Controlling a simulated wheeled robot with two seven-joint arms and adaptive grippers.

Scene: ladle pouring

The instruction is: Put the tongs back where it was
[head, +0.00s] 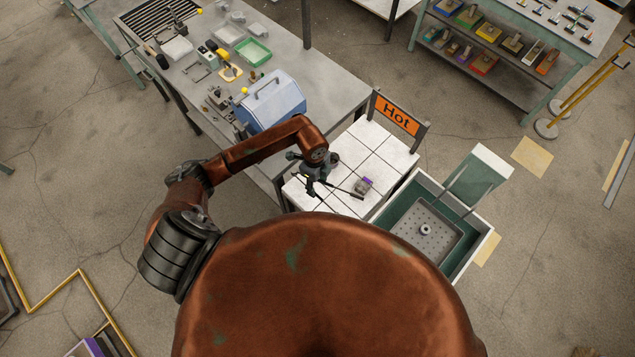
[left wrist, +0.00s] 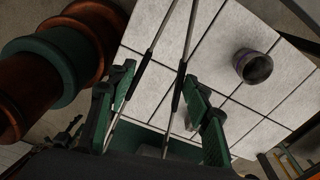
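My left gripper (head: 311,180) is low over the white tiled table (head: 385,142). In the left wrist view its green fingers (left wrist: 162,105) stand apart, one on each side of the two thin metal arms of the tongs (left wrist: 183,45), close against their black sleeves. The tongs (head: 343,191) also show in the head view as a thin dark shape slanting from the gripper to the lower right. Whether they touch the tabletop is unclear. My right gripper is not in view.
An orange "Hot" sign (head: 397,114) edges the table. A green basin (head: 453,261) lies right, a blue box (head: 271,101) behind left.

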